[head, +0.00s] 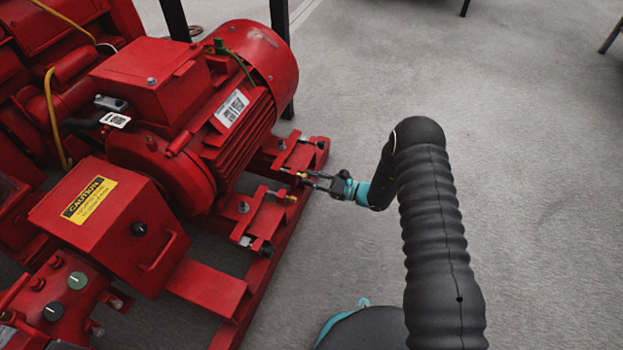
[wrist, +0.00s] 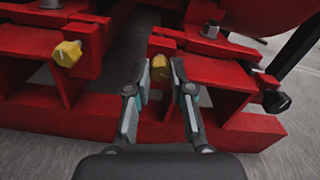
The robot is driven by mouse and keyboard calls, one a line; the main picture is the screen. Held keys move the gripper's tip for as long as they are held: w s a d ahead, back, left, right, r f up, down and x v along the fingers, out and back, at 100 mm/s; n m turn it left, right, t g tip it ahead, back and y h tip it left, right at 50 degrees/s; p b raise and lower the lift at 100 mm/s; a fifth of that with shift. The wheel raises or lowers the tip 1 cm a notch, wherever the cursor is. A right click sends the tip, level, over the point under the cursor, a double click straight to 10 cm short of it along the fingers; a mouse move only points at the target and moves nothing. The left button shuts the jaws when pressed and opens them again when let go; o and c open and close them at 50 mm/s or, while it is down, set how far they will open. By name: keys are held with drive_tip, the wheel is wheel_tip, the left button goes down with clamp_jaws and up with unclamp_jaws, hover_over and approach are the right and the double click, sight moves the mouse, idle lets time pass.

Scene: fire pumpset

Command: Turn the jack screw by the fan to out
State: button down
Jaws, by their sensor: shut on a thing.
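The jack screw by the fan has a yellow head (wrist: 160,69) and sits on a red bracket of the motor base. The fan end of the red motor (head: 272,62) is above and behind. The screw's thread is hidden.
A second yellow screw head (wrist: 68,53) stands left of my gripper. A black knob (wrist: 275,102) is close on the right, by a black post. The red rail (head: 262,285) runs below. Grey floor (head: 540,150) on the right is clear.

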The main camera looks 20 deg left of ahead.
drive_tip(key=n+b, duration=0.4)
drive_tip(key=n, duration=1.4)
drive_tip(key=shift+s+b, duration=0.1)
drive_tip(key=shift+b, duration=0.25)
drive_tip(key=shift+n, duration=0.4)
drive_tip(key=shift+a, duration=0.1)
drive_tip(key=c, duration=1)
unclamp_jaws()
